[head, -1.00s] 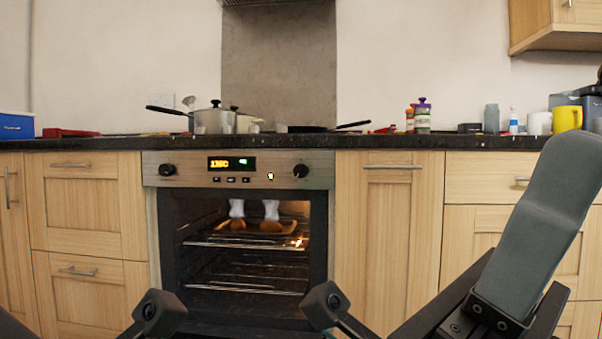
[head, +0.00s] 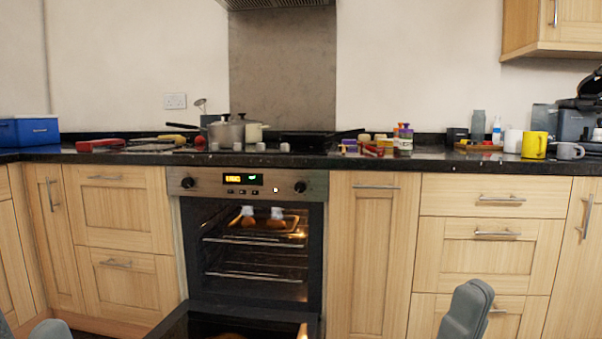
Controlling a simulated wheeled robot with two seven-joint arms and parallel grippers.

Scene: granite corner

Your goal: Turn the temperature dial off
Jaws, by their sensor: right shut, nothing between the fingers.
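The oven (head: 318,250) stands in the middle with its door (head: 205,318) folded down. Its control panel carries a black left dial (head: 187,183) and a black right dial (head: 300,187), on either side of a lit display (head: 243,179). I cannot tell which dial sets the temperature or read the pointers. My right gripper (head: 467,311) is at the bottom edge, right of the oven and well below the dials; it is shut and empty. A grey tip of my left gripper (head: 51,329) just shows at the bottom left, far from both dials.
A tray (head: 295,222) with food and two white items sits inside the lit oven. Pots (head: 226,133) stand on the hob above. The dark counter (head: 450,162) holds jars, a yellow mug (head: 534,145) and a blue box (head: 37,131). The space before the panel looks clear.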

